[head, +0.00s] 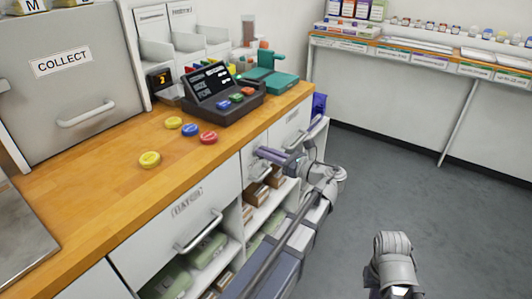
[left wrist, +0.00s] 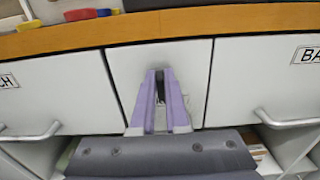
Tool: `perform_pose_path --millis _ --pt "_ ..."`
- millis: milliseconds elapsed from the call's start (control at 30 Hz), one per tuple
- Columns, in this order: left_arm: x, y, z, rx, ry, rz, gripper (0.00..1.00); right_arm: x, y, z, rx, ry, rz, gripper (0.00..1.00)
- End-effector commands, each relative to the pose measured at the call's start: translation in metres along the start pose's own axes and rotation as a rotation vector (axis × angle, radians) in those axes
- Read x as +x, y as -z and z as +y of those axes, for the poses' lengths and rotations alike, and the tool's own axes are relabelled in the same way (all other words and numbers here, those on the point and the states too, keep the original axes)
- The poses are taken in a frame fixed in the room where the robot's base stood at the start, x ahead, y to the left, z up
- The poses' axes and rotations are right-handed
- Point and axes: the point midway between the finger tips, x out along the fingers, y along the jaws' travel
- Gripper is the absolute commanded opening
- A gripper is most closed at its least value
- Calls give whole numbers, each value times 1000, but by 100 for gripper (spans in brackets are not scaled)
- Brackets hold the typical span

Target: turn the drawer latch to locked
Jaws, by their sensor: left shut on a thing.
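My left gripper (head: 262,153) reaches the narrow white panel (head: 249,150) between two drawers, below the wooden counter edge. In the left wrist view its two purple fingers (left wrist: 160,82) point at that panel (left wrist: 190,62) and are shut on a small dark part, which I take to be the drawer latch (left wrist: 160,86). The fingers hide most of the latch, so I cannot tell which way it is turned. A grey arm part of mine stands at the lower right in the head view; my right gripper is not visible.
The labelled drawer (head: 180,222) has a bar handle (head: 199,233) sticking out. Open shelves with boxes (head: 255,192) lie below the panel. Yellow, blue and red discs (head: 208,137) and a dark terminal (head: 222,95) stand on the counter (head: 120,165). The grey floor (head: 400,180) is clear.

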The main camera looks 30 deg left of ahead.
Motion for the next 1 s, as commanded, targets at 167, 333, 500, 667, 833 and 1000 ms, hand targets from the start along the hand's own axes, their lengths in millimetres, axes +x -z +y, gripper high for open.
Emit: perform_pose_path --millis 167,333,500,667,833,1000 --pt "0 0 0 0 0 0 0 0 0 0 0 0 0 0" --pt "0 0 0 -15 0 0 0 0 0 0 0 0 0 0" --pt "0 0 1 -79 0 0 0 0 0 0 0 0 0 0" --pt "0 1 3 -194 0 0 0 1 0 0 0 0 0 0" --pt "0 1 5 -352 0 0 0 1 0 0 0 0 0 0" --pt "0 2 7 -514 0 0 0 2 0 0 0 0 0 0"
